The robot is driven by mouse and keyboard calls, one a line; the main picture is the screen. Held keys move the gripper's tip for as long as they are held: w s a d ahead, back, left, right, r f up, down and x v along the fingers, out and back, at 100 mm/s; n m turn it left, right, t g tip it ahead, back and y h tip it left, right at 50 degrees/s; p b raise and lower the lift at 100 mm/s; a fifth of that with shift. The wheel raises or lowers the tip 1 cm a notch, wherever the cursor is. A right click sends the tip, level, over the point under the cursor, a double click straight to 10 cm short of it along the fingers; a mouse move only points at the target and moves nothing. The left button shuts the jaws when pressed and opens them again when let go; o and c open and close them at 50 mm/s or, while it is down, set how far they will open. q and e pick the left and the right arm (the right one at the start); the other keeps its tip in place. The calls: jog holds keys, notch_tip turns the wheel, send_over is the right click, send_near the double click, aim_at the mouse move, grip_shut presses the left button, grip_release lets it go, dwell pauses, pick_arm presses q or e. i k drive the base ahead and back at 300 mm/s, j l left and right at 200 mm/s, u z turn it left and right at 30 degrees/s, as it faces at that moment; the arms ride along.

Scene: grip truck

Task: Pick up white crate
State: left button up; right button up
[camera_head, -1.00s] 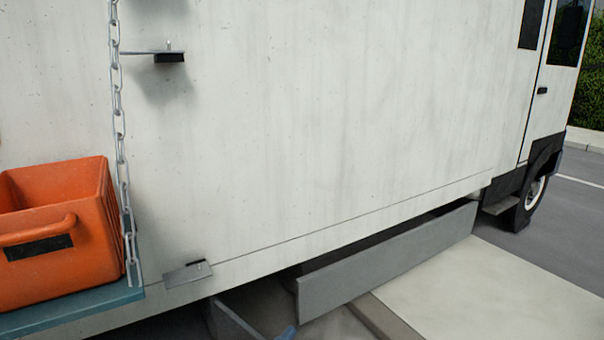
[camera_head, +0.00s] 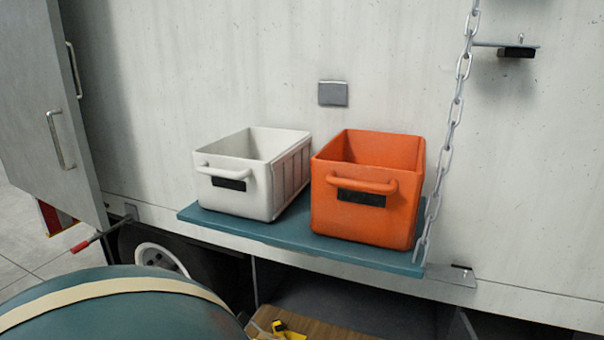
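The white crate (camera_head: 236,196) stands upright on a teal shelf (camera_head: 300,241) fixed to the side of the truck. It has a front handle with a dark label below it, and its inside looks empty from here. An orange crate (camera_head: 405,210) of similar shape stands just right of it on the same shelf, with a narrow gap at the front. Neither of my grippers is in view.
A chain (camera_head: 457,100) hangs at the shelf's right end. An open grey door panel (camera_head: 50,110) is at the left. A rounded teal object with a cream strap (camera_head: 110,288) fills the lower left. A wooden surface with a yellow item (camera_head: 284,329) is below the shelf.

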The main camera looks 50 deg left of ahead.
aim_at(250, 172)
jog(key=u, duration=1.95)
